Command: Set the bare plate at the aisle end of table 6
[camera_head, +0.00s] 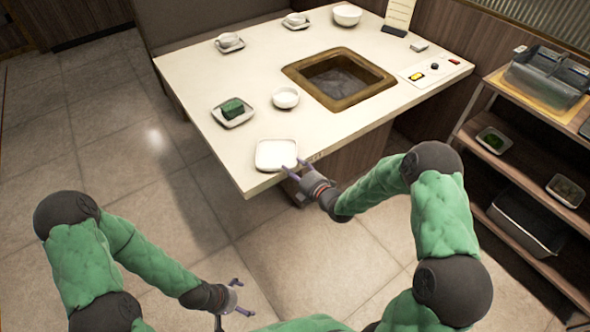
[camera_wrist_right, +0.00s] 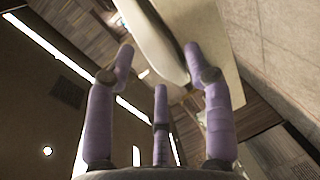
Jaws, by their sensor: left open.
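The bare plate (camera_head: 276,154), white and square with rounded corners, is at the near corner of the pale table (camera_head: 247,182). I cannot tell whether it rests fully on the top. My right gripper (camera_head: 298,168) is at the plate's near right edge. In the right wrist view the plate's edge (camera_wrist_right: 155,40) lies between the spread fingers of my right gripper (camera_wrist_right: 158,62); whether they press on it is unclear. My left gripper (camera_head: 236,296) is open and empty, low over the floor, away from the table.
On the table are a plate with a green item (camera_head: 233,111), a white bowl (camera_head: 285,97), cups on saucers (camera_head: 229,42) and a sunken grill well (camera_head: 339,77). A shelf cart (camera_head: 500,160) with trays stands at the right. The floor (camera_head: 90,130) at left is clear.

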